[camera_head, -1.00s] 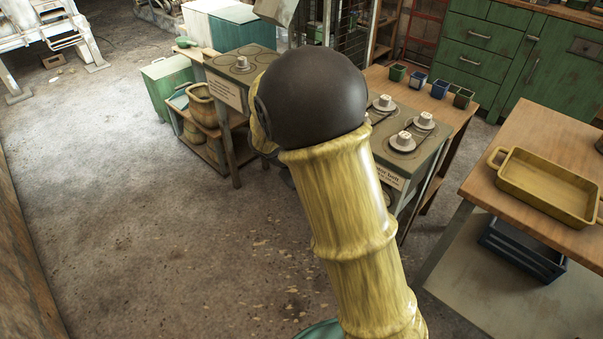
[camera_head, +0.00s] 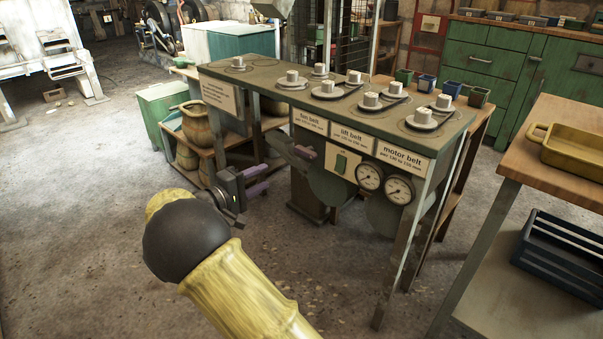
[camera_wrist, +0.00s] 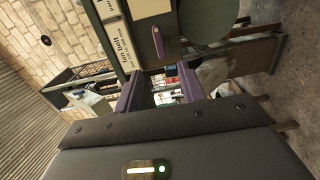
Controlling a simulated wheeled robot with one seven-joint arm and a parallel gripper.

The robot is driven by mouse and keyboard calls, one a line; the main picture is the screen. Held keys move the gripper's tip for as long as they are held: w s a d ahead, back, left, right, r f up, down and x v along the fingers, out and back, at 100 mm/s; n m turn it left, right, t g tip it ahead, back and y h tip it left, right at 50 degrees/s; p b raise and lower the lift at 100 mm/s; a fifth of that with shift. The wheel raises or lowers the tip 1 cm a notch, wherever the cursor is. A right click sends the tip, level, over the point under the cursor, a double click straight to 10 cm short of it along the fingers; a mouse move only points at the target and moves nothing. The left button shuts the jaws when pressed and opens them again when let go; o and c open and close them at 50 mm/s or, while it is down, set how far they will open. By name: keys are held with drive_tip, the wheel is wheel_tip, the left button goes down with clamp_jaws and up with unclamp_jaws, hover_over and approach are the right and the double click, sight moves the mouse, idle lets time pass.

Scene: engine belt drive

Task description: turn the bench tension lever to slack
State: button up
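The belt bench (camera_head: 262,83) stands in the middle of the head view, with pulleys on top and belt labels on its front. A small purple lever (camera_head: 303,152) projects from the front under the fan belt label. It also shows in the wrist view as a purple handle (camera_wrist: 158,42) on a dark plate. I cannot read any lever markings. My gripper (camera_head: 263,179) is in front of the bench, left of the lever and apart from it. Its purple fingers are spread with nothing between them, also in the wrist view (camera_wrist: 161,75).
Two round gauges (camera_head: 369,177) and a cream panel with a green plate (camera_head: 341,162) are on the bench front. A wooden shelf with pots (camera_head: 196,125) stands left behind my gripper. A worktable (camera_head: 545,135) is at right. The floor in front is open.

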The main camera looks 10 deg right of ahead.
drive_tip(key=shift+w+a+f+t, duration=0.1)
drive_tip(key=shift+a+t, duration=0.2)
drive_tip(key=shift+a, duration=0.2)
drive_tip(key=b, duration=0.7)
approach(303, 153)
drive_tip(key=x, duration=0.8)
drive_tip(key=shift+f, duration=0.2)
drive_tip(key=shift+w+d+r, duration=0.1)
drive_tip(key=shift+w+d, duration=0.35)
drive_tip(key=shift+d, duration=0.15)
